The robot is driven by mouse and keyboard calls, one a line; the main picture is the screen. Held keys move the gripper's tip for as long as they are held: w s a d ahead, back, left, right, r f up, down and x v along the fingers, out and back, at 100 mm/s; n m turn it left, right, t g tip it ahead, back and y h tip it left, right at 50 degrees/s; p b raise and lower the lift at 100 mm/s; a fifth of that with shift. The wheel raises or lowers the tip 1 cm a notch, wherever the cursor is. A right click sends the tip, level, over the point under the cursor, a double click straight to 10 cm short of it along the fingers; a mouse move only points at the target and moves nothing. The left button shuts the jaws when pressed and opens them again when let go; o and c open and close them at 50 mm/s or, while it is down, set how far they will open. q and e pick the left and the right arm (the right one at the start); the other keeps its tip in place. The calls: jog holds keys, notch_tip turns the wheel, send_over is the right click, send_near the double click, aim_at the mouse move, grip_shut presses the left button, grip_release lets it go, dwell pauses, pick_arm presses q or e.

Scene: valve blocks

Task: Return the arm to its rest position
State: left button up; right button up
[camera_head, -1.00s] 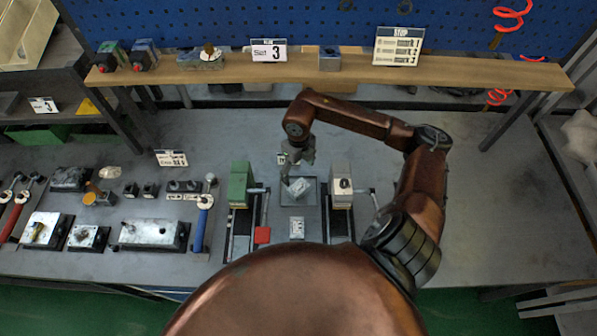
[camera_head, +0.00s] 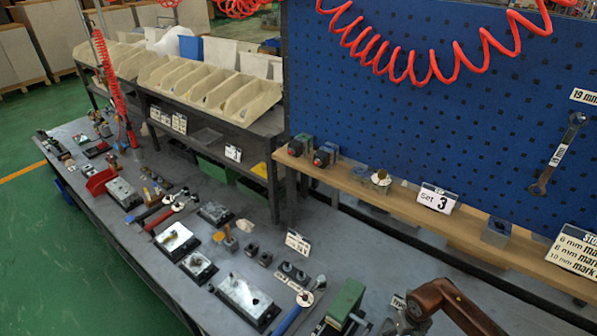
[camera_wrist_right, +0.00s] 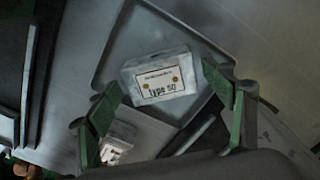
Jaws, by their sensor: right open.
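In the right wrist view a pale block labelled "type 50" (camera_wrist_right: 160,77) lies turned in a shallow square grey tray (camera_wrist_right: 113,45). My right gripper (camera_wrist_right: 161,82) is open, with green fingers spread to the left and right of the block in the picture. The fingers look clear of it, though the height between them is hard to tell. A second pale block (camera_wrist_right: 118,138) shows partly behind the left finger. My left arm is not in view.
A wooden shelf (camera_head: 405,207) runs before the blue pegboard (camera_head: 420,120), with a "Set 3" sign (camera_head: 437,198). Valve blocks, including a long one (camera_head: 243,298), and tools crowd the bench to the left. Red coiled hoses hang above.

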notch_tip(320, 180, up, 2)
jog(key=shift+w+r, duration=0.1)
jog(key=shift+r, duration=0.05)
jog(key=shift+s+r, duration=0.2)
jog(key=shift+r, duration=0.15)
